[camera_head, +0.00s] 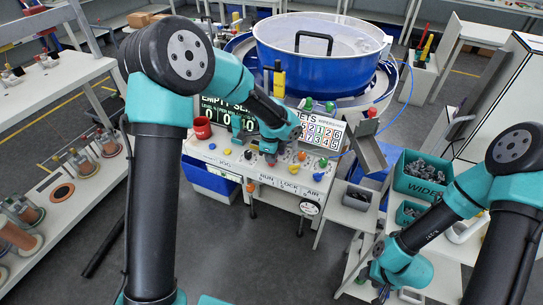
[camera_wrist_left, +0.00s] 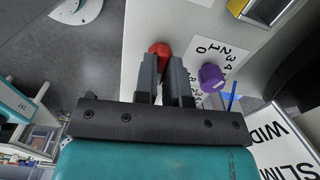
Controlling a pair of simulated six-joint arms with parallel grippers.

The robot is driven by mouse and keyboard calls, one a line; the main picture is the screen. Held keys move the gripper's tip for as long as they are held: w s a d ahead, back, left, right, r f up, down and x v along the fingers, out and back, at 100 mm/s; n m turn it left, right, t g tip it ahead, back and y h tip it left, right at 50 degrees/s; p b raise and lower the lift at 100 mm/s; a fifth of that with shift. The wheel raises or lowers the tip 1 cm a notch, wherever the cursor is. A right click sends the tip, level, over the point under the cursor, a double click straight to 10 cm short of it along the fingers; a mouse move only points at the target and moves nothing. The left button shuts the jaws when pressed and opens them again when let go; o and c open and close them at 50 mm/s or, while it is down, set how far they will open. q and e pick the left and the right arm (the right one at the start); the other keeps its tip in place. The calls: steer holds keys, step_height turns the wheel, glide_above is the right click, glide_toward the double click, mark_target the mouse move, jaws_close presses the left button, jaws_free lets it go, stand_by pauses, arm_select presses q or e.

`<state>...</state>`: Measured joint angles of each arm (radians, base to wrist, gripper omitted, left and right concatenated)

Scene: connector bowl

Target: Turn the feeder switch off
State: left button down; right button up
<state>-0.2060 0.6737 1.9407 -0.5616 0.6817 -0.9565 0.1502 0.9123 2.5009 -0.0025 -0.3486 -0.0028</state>
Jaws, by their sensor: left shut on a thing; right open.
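My left gripper (camera_head: 270,158) is over the front control panel (camera_head: 232,163) of the feeder station, pointing down at it. In the left wrist view its two fingers (camera_wrist_left: 167,75) are closed on a red knob (camera_wrist_left: 159,49), which shows at the fingertips. The knob's lower part is hidden by the fingers. A purple knob (camera_wrist_left: 212,77) with a numbered dial plate stands just right of the fingers, apart from them. No label naming the feeder switch is readable. My right gripper (camera_head: 386,290) is low at the right, empty, away from the panel.
The blue bowl feeder (camera_head: 318,70) stands behind the panel. Several other coloured knobs sit close together. Teal bins (camera_head: 422,178) are at the right; a shelf of reels (camera_head: 60,192) is at the left.

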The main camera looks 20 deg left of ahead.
arm_select(q)
steer(key=n, duration=0.4)
steer(key=shift+n, duration=1.9)
steer(key=c, duration=1.2)
jaws_free()
steer(key=shift+r, duration=0.1)
step_height(320, 180, up, 17)
steer(key=shift+r, duration=0.15)
